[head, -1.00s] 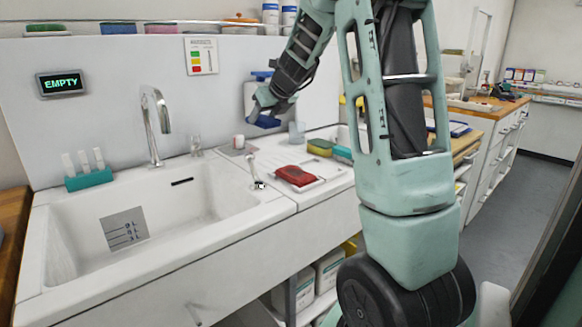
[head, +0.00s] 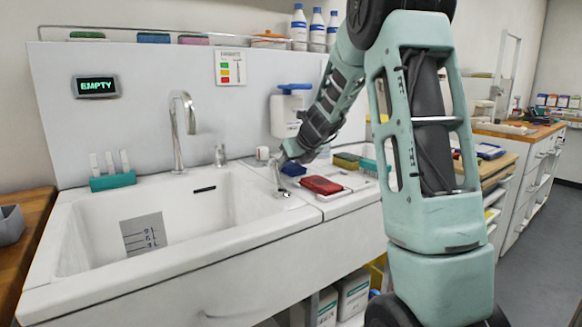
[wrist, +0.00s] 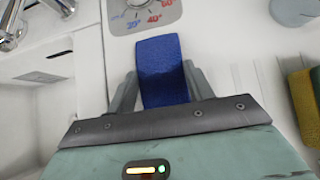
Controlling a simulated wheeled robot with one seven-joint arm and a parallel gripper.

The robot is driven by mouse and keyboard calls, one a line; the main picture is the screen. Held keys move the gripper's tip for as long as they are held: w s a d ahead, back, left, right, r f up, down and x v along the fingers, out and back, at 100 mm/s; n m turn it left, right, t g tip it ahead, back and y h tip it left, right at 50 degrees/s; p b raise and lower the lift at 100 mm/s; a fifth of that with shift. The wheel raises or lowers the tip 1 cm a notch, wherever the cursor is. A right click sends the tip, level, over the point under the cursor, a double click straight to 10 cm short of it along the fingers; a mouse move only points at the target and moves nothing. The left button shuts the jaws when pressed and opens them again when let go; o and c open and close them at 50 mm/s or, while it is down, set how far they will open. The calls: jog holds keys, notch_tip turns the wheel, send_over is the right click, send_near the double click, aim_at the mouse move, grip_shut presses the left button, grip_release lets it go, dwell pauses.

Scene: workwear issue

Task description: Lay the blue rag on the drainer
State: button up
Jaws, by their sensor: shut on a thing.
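The blue rag (head: 293,169) is held in my gripper (head: 289,163), low over the white drainer (head: 352,203) to the right of the sink. In the wrist view the blue rag (wrist: 163,62) stands out between the two grey fingers of my gripper (wrist: 162,90), which are shut on it. I cannot tell whether the rag touches the drainer. Part of it is hidden by the fingers and the gripper body.
A folded red cloth (head: 321,185) lies on the drainer just right of the blue rag. Sponges (head: 347,160) stand behind it. The white sink (head: 160,220) with its tap (head: 180,130) is to the left. A dispenser (head: 287,112) hangs on the wall behind.

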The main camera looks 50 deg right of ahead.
jog(key=o, duration=1)
jog(key=shift+o, duration=0.2)
jog(key=shift+r, duration=0.15)
jog(key=p+v, duration=0.3)
jog(key=v, duration=0.9)
jog(key=shift+p, duration=0.3)
